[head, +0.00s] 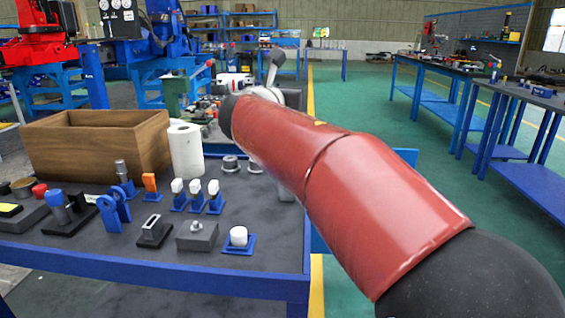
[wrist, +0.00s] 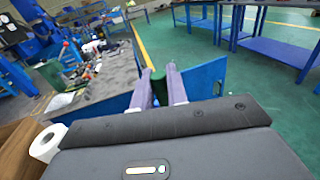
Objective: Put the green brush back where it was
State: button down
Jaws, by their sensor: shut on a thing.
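In the wrist view my gripper (wrist: 158,78) is shut on a green piece (wrist: 158,87), taken as the green brush. Only a short dark green part shows between the two pale fingers, and its lower end is hidden behind the gripper body. In the head view my red arm reaches across the right part of the table, and I cannot make out the fingers or the brush there. The grey table (head: 130,243) has a blue front edge and bears several small holders. No green brush shows standing on it.
A wooden box (head: 95,148) and a paper towel roll (head: 186,150) stand at the back left. Blue holders with white-topped pieces (head: 196,192), a grey block (head: 197,236) and a white round piece (head: 238,237) stand in front. Green floor lies right of the table.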

notch_tip(320, 180, down, 14)
jog(key=shift+f, duration=0.2)
dwell(0.4)
jog(key=c, duration=1.4)
grip_release()
jog(key=shift+r, duration=0.1)
